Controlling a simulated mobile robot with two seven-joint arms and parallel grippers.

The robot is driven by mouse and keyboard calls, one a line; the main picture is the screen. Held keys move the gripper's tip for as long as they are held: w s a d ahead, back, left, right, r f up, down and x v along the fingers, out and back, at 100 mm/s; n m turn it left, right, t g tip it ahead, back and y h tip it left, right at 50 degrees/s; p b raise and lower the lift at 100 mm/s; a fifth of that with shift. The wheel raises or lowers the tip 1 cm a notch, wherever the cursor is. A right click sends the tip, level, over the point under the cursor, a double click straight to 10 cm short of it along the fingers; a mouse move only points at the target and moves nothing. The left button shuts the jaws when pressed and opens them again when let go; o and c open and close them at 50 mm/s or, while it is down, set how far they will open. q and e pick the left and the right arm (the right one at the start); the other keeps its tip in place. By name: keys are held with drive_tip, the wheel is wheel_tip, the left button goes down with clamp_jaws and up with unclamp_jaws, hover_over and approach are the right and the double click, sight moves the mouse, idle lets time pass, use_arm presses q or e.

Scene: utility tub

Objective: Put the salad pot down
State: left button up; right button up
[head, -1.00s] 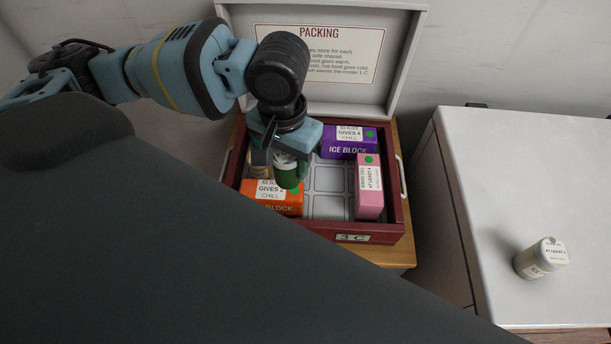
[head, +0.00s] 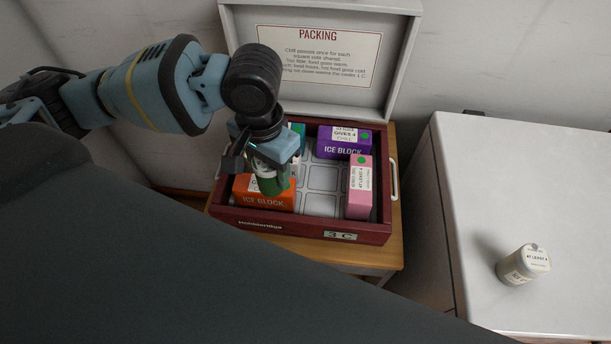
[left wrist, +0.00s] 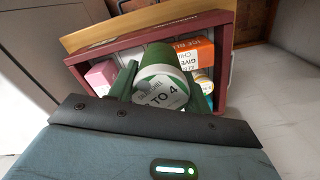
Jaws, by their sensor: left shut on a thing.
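The salad pot (head: 270,184), green with a white label, is in my left gripper (head: 262,167). In the head view it hangs in front of the orange ice block, over the front left of the dark red crate (head: 310,227). The left wrist view shows the pot (left wrist: 160,88) between the two fingers, its label ending in "TO 4". I cannot tell how high the pot is above the crate's contents. The crate's floor is a grey grid, and several of its middle cells are bare. My right gripper is not in view.
The crate holds an orange ice block (head: 265,198), a purple ice block (head: 343,148), a pink box (head: 359,188) and a partly hidden teal thing (head: 298,130). Its open lid (head: 318,98) stands behind. A pale jar (head: 523,264) stands on the right counter (head: 545,180).

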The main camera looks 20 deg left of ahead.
use_arm(q)
drive_tip(key=m, duration=0.1)
drive_tip(key=w+d+m, duration=0.1)
drive_tip(key=m, duration=0.1)
drive_tip(key=w+m, duration=0.1)
drive_tip(key=m, duration=0.1)
drive_tip(key=shift+d+f, duration=0.2)
drive_tip(key=shift+f, duration=0.05)
drive_tip(key=w+m, duration=0.1)
drive_tip(key=m, duration=0.3)
drive_tip(key=m+p, duration=0.3)
drive_tip(key=m, duration=2.5)
hover_over(319, 207)
wheel_tip(319, 207, down, 6)
drive_tip(key=shift+d+f+b, duration=0.1)
drive_tip(key=shift+f+b, duration=0.35)
drive_tip(key=shift+f, duration=4.7)
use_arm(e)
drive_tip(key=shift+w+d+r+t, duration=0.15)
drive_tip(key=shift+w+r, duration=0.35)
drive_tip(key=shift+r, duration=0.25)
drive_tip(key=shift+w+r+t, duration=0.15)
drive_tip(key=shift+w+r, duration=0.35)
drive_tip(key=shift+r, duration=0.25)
use_arm(q)
drive_tip(key=shift+f, duration=0.1)
